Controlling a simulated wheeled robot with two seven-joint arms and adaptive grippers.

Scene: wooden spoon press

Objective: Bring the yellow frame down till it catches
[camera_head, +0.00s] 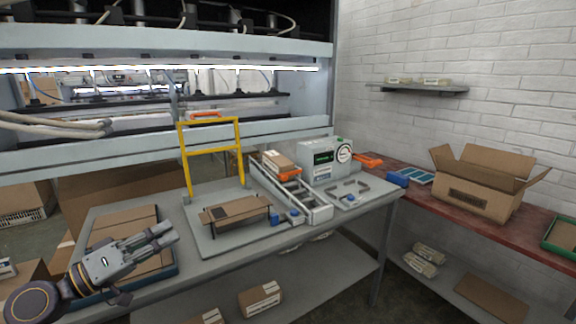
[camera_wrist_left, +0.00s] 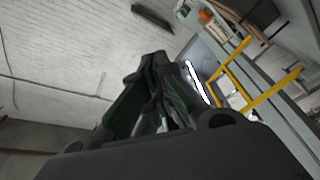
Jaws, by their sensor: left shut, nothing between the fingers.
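The yellow frame (camera_head: 211,151) stands upright on the grey bench in the head view, hinged near a light grey base plate (camera_head: 205,241). A brown cardboard piece (camera_head: 235,209) lies on a low dark stand on that plate, in front of the frame. My left gripper (camera_head: 168,232) is shut and empty, over the cardboard in the blue tray at the left, apart from the frame. In the left wrist view, the yellow frame (camera_wrist_left: 262,95) shows at the right, beyond the shut fingers (camera_wrist_left: 165,75). My right gripper is out of view.
A blue tray (camera_head: 176,268) with brown cardboard sits at the bench's left. A roller chute (camera_head: 305,202) and a grey device (camera_head: 326,160) with an orange handle stand right of the plate. An open carton (camera_head: 480,190) stands on the red bench. The machine housing (camera_head: 270,127) rises behind.

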